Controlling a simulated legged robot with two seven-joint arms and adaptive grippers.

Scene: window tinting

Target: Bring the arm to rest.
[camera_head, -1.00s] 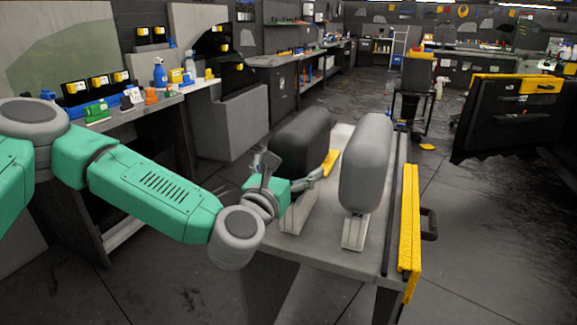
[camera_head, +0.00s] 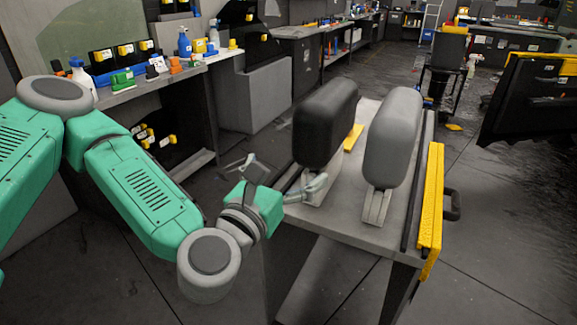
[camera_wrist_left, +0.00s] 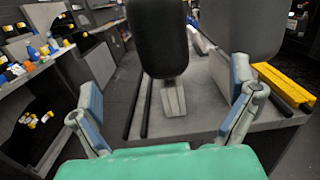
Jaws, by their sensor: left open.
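My left gripper (camera_head: 286,172) is open, its two fingers spread wide with nothing between them. It is at the left edge of a grey bench (camera_head: 345,226), in front of a black padded form (camera_head: 325,122) on a light stand. In the left wrist view the open fingers (camera_wrist_left: 163,82) frame the black form (camera_wrist_left: 160,38), which stands beyond them. My green left arm comes in from the left, bent at the elbow. My right gripper is not in view.
A grey padded form (camera_head: 393,137) stands beside the black one. A yellow strip (camera_head: 429,212) runs along the bench's right edge. A workbench with bottles (camera_head: 185,43) and small tools is at the left. A dark door panel (camera_head: 525,103) is at the right. Floor is open at front left.

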